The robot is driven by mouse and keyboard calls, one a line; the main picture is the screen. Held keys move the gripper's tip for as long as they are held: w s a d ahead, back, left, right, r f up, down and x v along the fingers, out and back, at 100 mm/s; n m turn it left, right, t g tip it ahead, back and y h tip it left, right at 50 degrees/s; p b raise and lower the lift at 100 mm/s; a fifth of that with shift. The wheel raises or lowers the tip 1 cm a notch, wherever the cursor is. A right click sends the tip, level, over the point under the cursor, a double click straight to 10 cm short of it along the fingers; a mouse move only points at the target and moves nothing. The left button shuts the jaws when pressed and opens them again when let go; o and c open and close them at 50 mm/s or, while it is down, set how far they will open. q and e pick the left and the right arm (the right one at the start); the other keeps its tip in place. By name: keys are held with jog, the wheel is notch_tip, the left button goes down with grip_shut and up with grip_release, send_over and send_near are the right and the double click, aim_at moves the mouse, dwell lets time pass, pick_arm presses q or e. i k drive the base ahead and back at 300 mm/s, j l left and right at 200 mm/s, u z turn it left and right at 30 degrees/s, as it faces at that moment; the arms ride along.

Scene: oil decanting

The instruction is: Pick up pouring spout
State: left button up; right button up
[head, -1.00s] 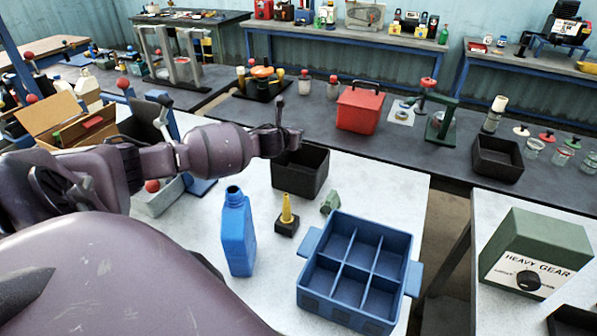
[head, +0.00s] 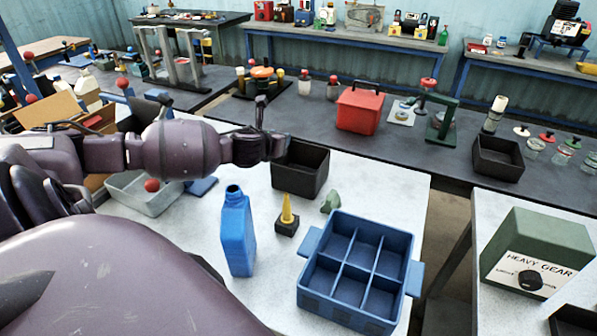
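A yellow cone-shaped spout (head: 287,210) stands upright in a small black square base (head: 286,227) on the white table, between the blue jug and the blue crate. My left gripper (head: 270,125) is in the air above and to the left of the spout, by the black bin in the picture. It is apart from the spout. I see nothing held in it, but its fingers are seen edge-on and I cannot tell their opening. My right gripper is not in view.
A blue jug (head: 237,235) stands left of the spout. A blue divided crate (head: 407,248) is at its right. A small green piece (head: 331,201) lies behind the crate, and a black bin (head: 300,171) stands farther back. White table (head: 410,190) is bare right of the bin.

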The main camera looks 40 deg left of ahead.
aim_at(286, 218)
jog(key=k+l, duration=0.15)
jog(key=l, duration=0.25)
jog(key=k+l, duration=0.1)
jog(key=l, duration=0.3)
jog(key=k+l, duration=0.15)
jog(key=l, duration=0.25)
jog(key=k+l, duration=0.15)
jog(key=l, duration=0.25)
jog(key=k+l, duration=0.1)
jog(key=l, duration=0.3)
